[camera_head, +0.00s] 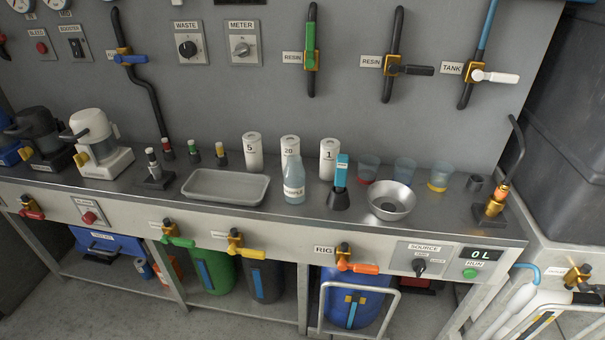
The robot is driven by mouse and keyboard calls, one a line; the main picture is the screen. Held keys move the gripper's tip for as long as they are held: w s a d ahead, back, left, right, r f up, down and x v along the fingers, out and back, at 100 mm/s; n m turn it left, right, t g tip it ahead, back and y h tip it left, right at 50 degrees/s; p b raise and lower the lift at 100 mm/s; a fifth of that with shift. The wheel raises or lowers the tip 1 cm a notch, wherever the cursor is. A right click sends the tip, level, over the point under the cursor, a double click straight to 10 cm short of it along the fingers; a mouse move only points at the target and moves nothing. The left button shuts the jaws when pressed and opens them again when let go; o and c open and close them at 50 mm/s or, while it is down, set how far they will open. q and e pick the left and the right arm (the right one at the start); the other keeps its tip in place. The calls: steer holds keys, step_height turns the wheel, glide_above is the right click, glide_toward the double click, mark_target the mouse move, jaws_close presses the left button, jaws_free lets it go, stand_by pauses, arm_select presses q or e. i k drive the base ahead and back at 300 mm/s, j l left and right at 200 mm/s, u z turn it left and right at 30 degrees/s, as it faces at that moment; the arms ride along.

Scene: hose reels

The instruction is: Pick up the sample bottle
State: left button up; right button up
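The sample bottle (294,184) is a clear, pale blue bottle with a white label. It stands upright on the grey bench top, near the middle of the head view. A white canister marked 20 (290,147) stands right behind it. An empty grey tray (226,200) lies to its left, and a black holder with a blue-topped strip (340,186) stands to its right. Neither of my grippers shows in this view.
White canisters marked 5 (253,151) and 1 (329,158) flank the middle one. A metal bowl (391,200) and several small cups stand at the right. Coloured valve handles, such as the orange one (357,267), stick out from the bench front. Bare bench lies before the bottle.

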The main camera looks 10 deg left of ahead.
mark_target(294, 175)
steer(key=i+l+u, duration=0.15)
steer(key=i+l, duration=0.2)
steer(key=i, duration=0.2)
steer(key=i+l+u, duration=0.2)
steer(key=i+l, duration=0.25)
steer(key=i, duration=0.1)
